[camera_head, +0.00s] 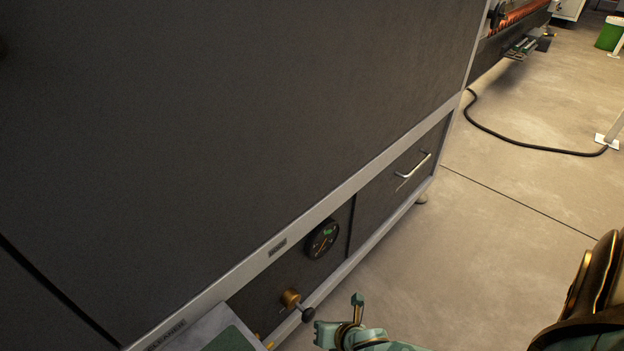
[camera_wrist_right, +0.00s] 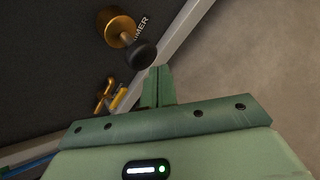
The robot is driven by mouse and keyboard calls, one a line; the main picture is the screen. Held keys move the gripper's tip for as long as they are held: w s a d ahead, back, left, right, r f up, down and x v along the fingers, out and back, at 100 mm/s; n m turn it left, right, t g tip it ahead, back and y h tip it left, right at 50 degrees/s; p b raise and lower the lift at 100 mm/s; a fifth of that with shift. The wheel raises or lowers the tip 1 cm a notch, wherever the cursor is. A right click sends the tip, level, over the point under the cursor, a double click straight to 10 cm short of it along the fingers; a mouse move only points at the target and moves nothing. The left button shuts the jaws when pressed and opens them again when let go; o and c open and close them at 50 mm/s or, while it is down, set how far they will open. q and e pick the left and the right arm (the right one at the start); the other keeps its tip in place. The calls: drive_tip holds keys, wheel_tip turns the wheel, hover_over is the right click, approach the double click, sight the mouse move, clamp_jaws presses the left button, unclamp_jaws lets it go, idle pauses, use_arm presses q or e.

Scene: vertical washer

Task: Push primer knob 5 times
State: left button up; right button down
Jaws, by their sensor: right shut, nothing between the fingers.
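The primer knob (camera_head: 308,314) is a black round knob on a short stem, sticking out of a brass fitting (camera_head: 290,298) low on the dark washer front. In the right wrist view the black knob (camera_wrist_right: 141,55) and brass fitting (camera_wrist_right: 116,27) are at the upper middle, beside lettering ending in "MER". My right gripper (camera_head: 322,333) is just to the lower right of the knob. In the wrist view its shut, empty fingers (camera_wrist_right: 157,85) have their tips right by the knob; I cannot tell whether they touch. My left gripper is not in view.
A round black gauge (camera_head: 323,239) sits on the lower panel, with a drawer handle (camera_head: 414,167) further right. Brass valve parts (camera_wrist_right: 112,97) are near the knob. A pale frame rail edges the washer. Concrete floor (camera_head: 500,235) is open to the right; a black cable (camera_head: 520,146) lies beyond.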

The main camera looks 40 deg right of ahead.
sight(311, 316)
drive_tip(key=shift+w, duration=0.6)
idle(0.5)
drive_tip(key=shift+w+a+r, duration=0.1)
drive_tip(key=shift+w, duration=1.15)
idle(0.9)
drive_tip(key=s+p, duration=0.1)
drive_tip(key=s, duration=0.3)
idle(0.5)
drive_tip(key=shift+s, duration=0.1)
drive_tip(key=shift+s+d+p, duration=0.15)
drive_tip(key=shift+s+p, duration=0.2)
drive_tip(key=shift+s, duration=0.9)
drive_tip(key=shift+s+d+p, duration=0.15)
drive_tip(key=shift+s+p, duration=0.15)
drive_tip(key=shift+s, duration=0.9)
idle(0.8)
